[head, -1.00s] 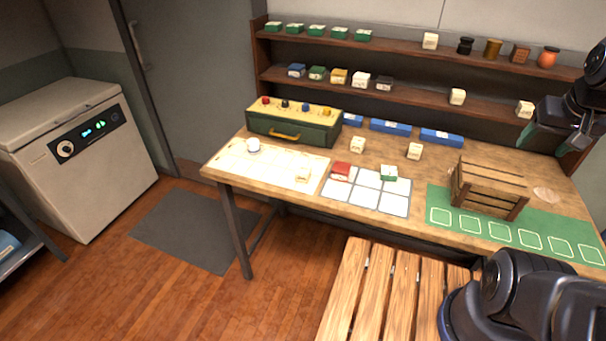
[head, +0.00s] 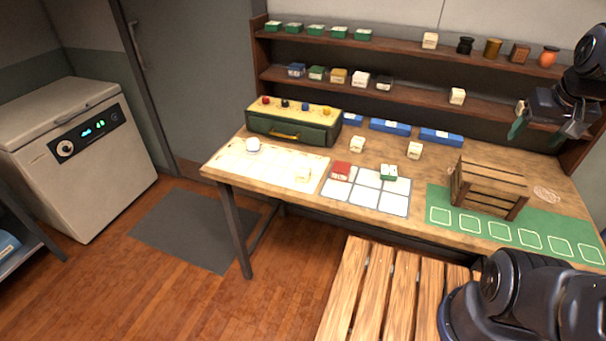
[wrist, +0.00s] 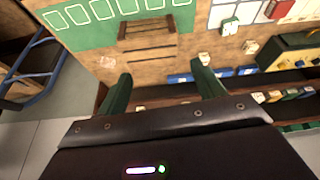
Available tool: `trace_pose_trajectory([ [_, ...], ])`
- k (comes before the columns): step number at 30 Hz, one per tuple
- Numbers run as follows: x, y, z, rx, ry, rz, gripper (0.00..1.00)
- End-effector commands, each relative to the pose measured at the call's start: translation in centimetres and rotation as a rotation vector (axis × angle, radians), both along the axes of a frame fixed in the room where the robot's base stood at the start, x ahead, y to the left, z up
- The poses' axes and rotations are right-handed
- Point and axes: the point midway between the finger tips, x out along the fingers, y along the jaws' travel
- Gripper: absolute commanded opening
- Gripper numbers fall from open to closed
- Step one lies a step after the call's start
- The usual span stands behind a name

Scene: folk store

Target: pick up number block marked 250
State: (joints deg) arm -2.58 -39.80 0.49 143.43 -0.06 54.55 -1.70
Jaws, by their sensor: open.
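Several small cream blocks are in view, and their marks are too small to read, so I cannot tell which is marked 250. In the head view, one stands at the back of the table (head: 357,144), another right of it (head: 414,150), one on the paper sheet (head: 303,175) and one on the lower shelf (head: 457,96). My gripper (head: 546,127) is open and empty, raised near the right end of the shelves. It partly hides a pale block (head: 520,106) there. In the wrist view, my gripper (wrist: 163,85) is spread above the shelf edge, with cream blocks (wrist: 203,58) beyond it.
A wooden crate (head: 489,186) stands on the green mat (head: 438,197) at the table's right. Blue boxes (head: 390,127) and a green drawer box (head: 293,124) line the back. Red (head: 341,170) and green (head: 389,172) blocks sit on the white grid. A slatted bench (head: 370,290) is in front.

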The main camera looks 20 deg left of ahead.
Motion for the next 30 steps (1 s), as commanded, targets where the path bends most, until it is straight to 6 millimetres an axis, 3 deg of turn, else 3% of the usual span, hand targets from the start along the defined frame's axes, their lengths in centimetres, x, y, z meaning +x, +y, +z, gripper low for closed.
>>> trace_pose_trajectory([
  [6,4.7,4.2,0.3,-0.040,0.048,0.189,0.68],
  [14,9.6,10.8,-0.3,-0.089,0.098,0.417,0.68],
  [21,13.1,18.2,-2.0,-0.133,0.139,0.629,0.68],
  [30,15.3,28.9,-5.8,-0.186,0.186,0.896,0.68],
])
